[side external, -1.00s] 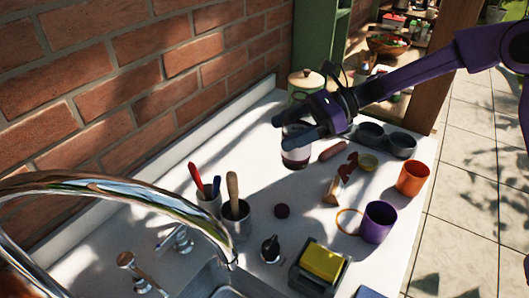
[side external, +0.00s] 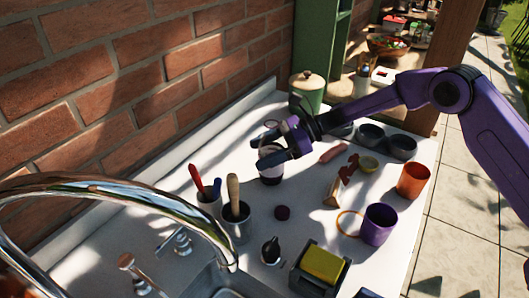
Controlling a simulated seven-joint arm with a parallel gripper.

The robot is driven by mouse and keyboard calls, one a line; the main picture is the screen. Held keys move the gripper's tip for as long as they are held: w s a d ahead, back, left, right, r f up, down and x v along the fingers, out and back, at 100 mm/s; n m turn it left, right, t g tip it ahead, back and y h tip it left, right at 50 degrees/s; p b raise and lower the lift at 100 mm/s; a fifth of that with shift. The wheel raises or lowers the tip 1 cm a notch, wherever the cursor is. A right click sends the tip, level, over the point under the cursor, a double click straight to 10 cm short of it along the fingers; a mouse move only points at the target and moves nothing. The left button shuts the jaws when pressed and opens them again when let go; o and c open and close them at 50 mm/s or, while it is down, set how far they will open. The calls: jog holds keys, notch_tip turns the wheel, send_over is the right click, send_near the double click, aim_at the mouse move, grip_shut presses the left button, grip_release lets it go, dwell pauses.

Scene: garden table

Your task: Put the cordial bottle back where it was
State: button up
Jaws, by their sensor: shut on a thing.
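The cordial bottle (side external: 270,175) appears to be the clear vessel with dark purple contents in my gripper (side external: 265,151). My gripper is shut around its upper part, and the fingers hide much of it. The bottle looks about upright, over the white counter near the brick wall. I cannot tell whether its base touches the counter. A small dark purple disc (side external: 282,213), perhaps a lid, lies on the counter in front of it.
Left of the bottle are metal cups with a red-handled tool (side external: 197,177) and a wooden handle (side external: 233,190). A green canister (side external: 308,97) stands behind. To the right are a pink roll (side external: 333,153), a purple cup (side external: 378,225) and an orange cup (side external: 412,180). A small dark bottle (side external: 270,251) stands by the sink.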

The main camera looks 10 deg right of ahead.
jog(key=shift+f, duration=0.3)
jog(key=shift+f, duration=0.15)
jog(key=o, duration=1.4)
jog(key=shift+o, duration=0.2)
jog(key=shift+d, duration=0.2)
jog(key=v, duration=1.1)
jog(key=shift+d+r, duration=0.25)
jog(key=shift+d, duration=0.1)
